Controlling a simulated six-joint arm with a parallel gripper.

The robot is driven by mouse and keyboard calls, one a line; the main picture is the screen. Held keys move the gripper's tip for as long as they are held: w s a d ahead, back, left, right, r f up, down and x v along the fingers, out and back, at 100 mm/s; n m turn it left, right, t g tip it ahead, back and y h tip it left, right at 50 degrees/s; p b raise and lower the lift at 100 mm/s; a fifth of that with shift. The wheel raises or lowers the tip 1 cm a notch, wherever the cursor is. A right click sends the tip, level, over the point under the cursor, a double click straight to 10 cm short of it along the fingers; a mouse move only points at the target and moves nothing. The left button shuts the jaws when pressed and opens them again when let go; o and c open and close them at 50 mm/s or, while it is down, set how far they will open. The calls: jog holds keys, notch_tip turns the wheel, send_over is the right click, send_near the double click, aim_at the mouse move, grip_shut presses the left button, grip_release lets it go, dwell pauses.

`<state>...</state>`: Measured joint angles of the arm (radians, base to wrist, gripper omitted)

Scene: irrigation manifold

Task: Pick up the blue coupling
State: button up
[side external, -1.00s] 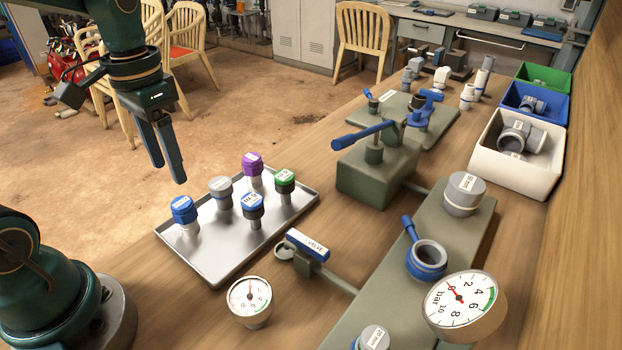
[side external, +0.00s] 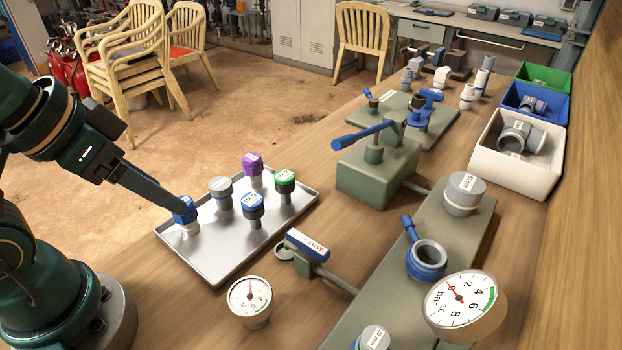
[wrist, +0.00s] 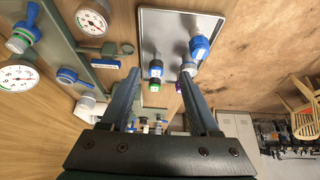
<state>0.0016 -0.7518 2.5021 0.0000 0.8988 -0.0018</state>
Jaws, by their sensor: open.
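Two blue couplings stand upright on the metal tray (side external: 205,262). One (side external: 186,218) is at its left corner and the other (side external: 252,208) is nearer the middle. My gripper (side external: 181,203) is open and empty, reaching down at a slant from the left. Its fingertips overlap the left blue coupling's top in the side view, and I cannot tell whether they touch it. In the wrist view, my gripper's fingertips (wrist: 160,75) are spread. The left blue coupling (wrist: 199,44) lies above the right fingertip, and the other blue coupling (wrist: 156,69) shows between the fingers.
Grey (side external: 220,190), purple (side external: 253,167) and green (side external: 284,180) couplings stand close by on the tray. A pressure gauge (side external: 249,296) and a blue-handled valve (side external: 307,243) are right of it. White (side external: 515,165), blue and green bins stand at the back right.

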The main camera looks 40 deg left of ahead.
jog(key=shift+o, duration=0.2)
dwell(0.4)
notch_tip(320, 180, up, 4)
jog(key=r+g, duration=0.1)
jog(key=g, duration=0.5)
send_over(186, 215)
jog(key=a, duration=0.2)
jog(key=f, duration=1.9)
jog(key=shift+w+f, duration=0.35)
grip_shut()
jog(key=shift+r, duration=0.1)
